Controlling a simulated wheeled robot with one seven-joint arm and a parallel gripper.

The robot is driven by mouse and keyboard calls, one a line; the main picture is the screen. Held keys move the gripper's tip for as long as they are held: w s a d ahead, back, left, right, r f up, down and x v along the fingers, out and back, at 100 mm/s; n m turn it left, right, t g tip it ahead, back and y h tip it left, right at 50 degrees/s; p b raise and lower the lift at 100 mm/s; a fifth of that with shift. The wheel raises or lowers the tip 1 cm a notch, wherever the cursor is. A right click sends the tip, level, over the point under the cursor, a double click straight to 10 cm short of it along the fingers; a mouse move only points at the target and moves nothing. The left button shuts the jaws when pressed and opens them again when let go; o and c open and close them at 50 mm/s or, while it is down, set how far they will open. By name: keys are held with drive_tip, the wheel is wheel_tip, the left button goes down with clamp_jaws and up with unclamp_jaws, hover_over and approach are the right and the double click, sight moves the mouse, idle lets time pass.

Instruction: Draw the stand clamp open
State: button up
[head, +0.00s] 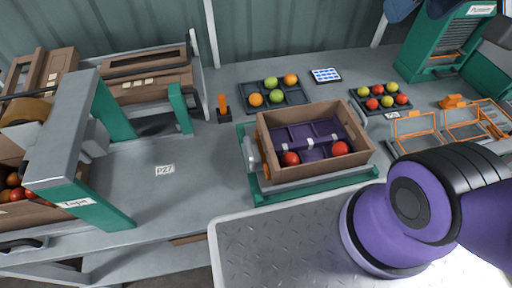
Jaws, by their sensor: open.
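A brown crate (357,158) sits on a low stand with a green base (262,197) and a grey plate, in the middle of the bench in the head view. At its left side is a grey metal piece with a light knob (250,150), which looks like the stand clamp. It is small, and I cannot tell whether it is open or closed. The crate holds a purple divided insert (318,133) and red tomatoes (290,158) in the near compartments. My gripper is out of the picture; only my purple arm shows at the lower right.
A tray (298,98) with several green and orange tomatoes stands behind the crate, an orange-handled tool (223,106) to its left. Another tomato tray (362,101) and orange wire frames (415,128) are to the right. A tape machine (75,140) stands left. Bench around "P27" is clear.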

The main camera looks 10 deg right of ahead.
drive_tip(key=c, duration=0.5)
drive_tip(key=shift+w+a+f, duration=0.1)
drive_tip(key=shift+w+a, duration=0.1)
drive_tip(key=shift+w, duration=0.15)
drive_tip(key=shift+c, duration=1)
drive_tip(key=w+a+f+g+y, duration=0.1)
drive_tip(key=w+a+f+g, duration=0.2)
drive_tip(key=w+a+f, duration=0.3)
drive_tip(key=g+y, duration=0.1)
drive_tip(key=g, duration=0.6)
hover_over(249, 145)
drive_tip(key=w+d, duration=0.2)
drive_tip(key=w, duration=0.3)
wheel_tip(249, 145, down, 23)
drive_tip(key=x, duration=1.1)
drive_tip(key=shift+d, duration=0.1)
drive_tip(key=shift+c, duration=0.3)
